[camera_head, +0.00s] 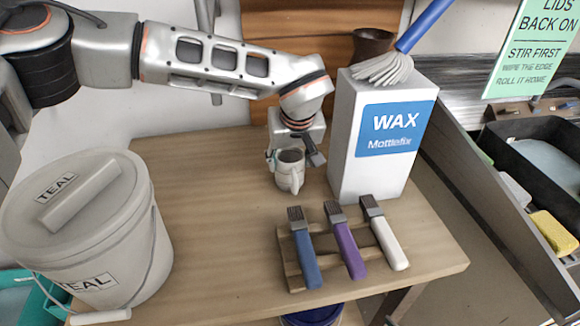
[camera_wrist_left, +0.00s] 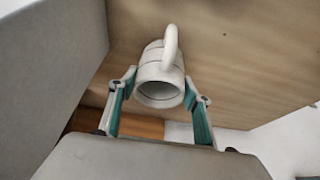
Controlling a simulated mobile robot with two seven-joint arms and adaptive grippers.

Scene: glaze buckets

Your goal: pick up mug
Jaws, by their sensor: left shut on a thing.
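The mug (camera_head: 289,172) is off-white with a handle. It stands near the back middle of the wooden table, left of the WAX box, in the head view. My left gripper (camera_head: 293,160) reaches it from behind and is shut on it, one finger on each side. In the left wrist view, the mug (camera_wrist_left: 161,80) sits between the two green-padded fingers (camera_wrist_left: 160,108), its open mouth toward the camera and its handle up in the picture. I cannot tell whether the mug's base touches the table. My right gripper is not in view.
A white WAX box (camera_head: 350,150) stands close to the right of the mug. Three brushes on a wooden rack (camera_head: 292,262) lie in front. A lidded TEAL bucket (camera_head: 95,235) fills the left. The table (camera_head: 205,225) between bucket and rack is clear.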

